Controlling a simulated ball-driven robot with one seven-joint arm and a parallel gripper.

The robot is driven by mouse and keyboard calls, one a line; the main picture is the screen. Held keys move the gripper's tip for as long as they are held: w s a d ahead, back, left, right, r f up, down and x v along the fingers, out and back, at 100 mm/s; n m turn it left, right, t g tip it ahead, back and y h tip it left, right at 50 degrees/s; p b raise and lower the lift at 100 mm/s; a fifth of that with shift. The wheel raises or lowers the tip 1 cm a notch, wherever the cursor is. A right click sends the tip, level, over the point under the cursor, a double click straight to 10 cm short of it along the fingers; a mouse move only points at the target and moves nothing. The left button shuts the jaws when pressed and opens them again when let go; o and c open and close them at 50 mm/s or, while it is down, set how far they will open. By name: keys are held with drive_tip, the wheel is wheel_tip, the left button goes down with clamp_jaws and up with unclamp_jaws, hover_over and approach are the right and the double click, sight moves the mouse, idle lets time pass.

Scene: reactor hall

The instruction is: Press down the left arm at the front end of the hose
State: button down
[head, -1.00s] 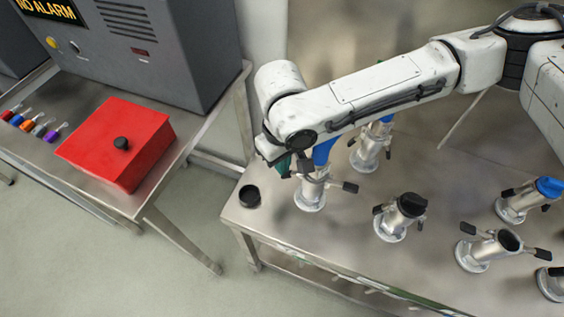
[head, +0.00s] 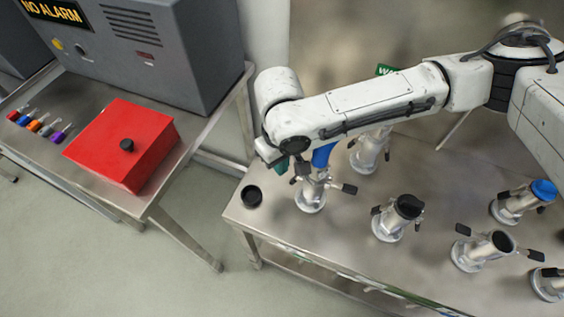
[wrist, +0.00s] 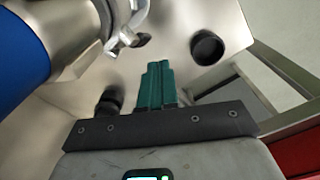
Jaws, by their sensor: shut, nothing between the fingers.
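The blue hose (head: 323,155) ends in a metal coupling on an upright metal fitting (head: 311,195) at the table's left end. A black-tipped arm (head: 349,188) sticks out on the fitting's right. In the wrist view the hose (wrist: 18,50) is at the left edge, and a black-ended arm (wrist: 109,101) is close beside my gripper's left side. My gripper (wrist: 155,66) is shut and empty, its green fingers together, pointing past the coupling. I cannot tell whether it touches the arm. In the head view my wrist hides most of the gripper and the coupling's left side.
A black round cap (head: 251,196) stands at the table's left corner. Several other metal fittings with black arms, such as the nearest one (head: 398,218), stand to the right. A red box (head: 120,145) lies on a separate table at left, with a floor gap between.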

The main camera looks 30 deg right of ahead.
wheel_tip(320, 180, up, 5)
drive_tip(key=p, duration=0.4)
drive_tip(key=shift+r+p, duration=0.15)
drive_tip(key=shift+p, duration=0.25)
